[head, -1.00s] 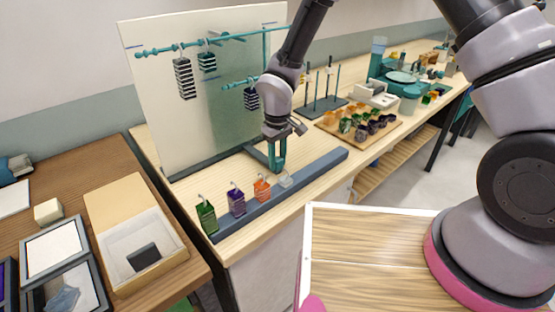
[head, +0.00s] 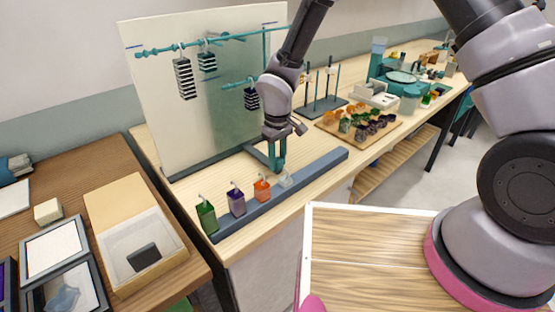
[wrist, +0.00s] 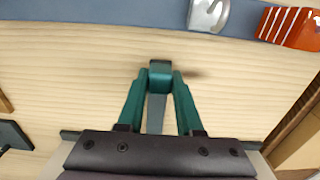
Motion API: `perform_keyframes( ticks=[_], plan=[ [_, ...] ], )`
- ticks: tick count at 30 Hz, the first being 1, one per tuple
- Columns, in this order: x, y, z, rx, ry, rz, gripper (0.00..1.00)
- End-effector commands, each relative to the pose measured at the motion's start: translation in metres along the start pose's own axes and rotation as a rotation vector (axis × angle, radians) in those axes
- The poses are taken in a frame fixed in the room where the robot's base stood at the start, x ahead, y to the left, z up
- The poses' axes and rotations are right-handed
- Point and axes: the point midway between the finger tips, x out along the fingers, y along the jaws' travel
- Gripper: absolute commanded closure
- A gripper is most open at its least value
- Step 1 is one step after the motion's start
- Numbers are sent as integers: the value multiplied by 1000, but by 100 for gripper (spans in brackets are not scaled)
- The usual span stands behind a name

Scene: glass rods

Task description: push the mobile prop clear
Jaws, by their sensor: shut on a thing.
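My gripper (head: 277,168) points down over the bench, between the pale upright panel (head: 200,110) and the blue-grey rail. In the wrist view its two teal fingers (wrist: 160,88) close in on a small teal block (wrist: 160,68), which I take to be the mobile prop. A grey strip (wrist: 155,115) shows between the fingers. The mobile's upper teal bar (head: 160,50) hangs before the panel with striped blocks (head: 184,78) on hooks. A lower bar (head: 232,85) carries another striped block (head: 251,99). My arm hides the right part of the mobile.
The rail (head: 325,162) lies in front of my gripper with hooked green (head: 206,218), purple (head: 237,203), orange (head: 262,189) and clear (head: 285,180) blocks. A dark rod stand (head: 320,108) and a board (head: 385,132) of coloured pieces are to the right. Bare bench lies around the fingers.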

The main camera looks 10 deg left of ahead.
Motion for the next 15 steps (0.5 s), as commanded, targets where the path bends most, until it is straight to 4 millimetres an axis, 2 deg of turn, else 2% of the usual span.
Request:
perform_keyframes(
  ticks=[9, 15],
  plan=[
    [-1, 0, -3, 1, 2, 1, 100],
    [0, 0, -27, 2, 2, 0, 100]
  ],
)
